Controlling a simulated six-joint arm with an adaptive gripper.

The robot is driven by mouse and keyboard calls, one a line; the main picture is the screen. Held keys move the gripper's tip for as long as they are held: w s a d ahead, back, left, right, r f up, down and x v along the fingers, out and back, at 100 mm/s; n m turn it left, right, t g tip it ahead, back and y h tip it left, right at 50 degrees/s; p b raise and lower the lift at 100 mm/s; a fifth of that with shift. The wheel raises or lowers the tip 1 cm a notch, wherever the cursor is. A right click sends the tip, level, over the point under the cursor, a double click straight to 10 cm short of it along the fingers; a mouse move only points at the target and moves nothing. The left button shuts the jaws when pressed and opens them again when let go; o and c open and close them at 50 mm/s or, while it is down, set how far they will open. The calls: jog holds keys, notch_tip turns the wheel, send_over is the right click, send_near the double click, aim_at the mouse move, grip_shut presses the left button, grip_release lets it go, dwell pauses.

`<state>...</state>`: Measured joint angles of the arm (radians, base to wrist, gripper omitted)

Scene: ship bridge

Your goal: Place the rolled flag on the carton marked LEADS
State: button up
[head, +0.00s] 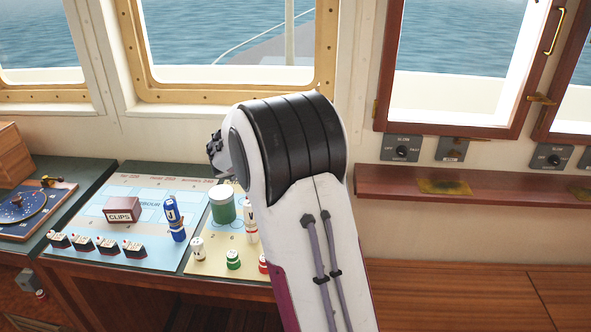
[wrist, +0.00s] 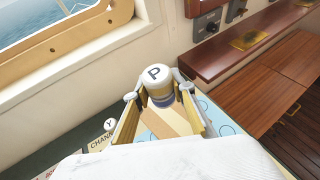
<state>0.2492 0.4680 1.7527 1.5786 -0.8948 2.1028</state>
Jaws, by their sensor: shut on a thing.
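My gripper (wrist: 158,97) is shut on a rolled flag (wrist: 158,86) with a white top marked P and a blue band below, in the wrist view. The flag looks upright between the two fingers. Below it are a tan patch and a pale blue chart; I cannot tell how far below. A dark red carton (head: 122,210) marked CLIPS sits on the chart at the left. I see no carton marked LEADS in either view.
A blue roll marked J (head: 173,218), a green canister (head: 222,205) and a roll marked V (head: 251,218) stand on the chart table. Small pieces (head: 233,259) stand in front. Ship-shaped blocks (head: 108,247) line the left front. A wooden ledge (head: 440,187) runs at right.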

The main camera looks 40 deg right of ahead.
jog(key=shift+f, duration=1.35)
jog(key=shift+f, duration=0.15)
jog(key=shift+f, duration=1.75)
jog(key=shift+f, duration=0.1)
jog(key=o, duration=1)
jog(key=shift+o, duration=0.2)
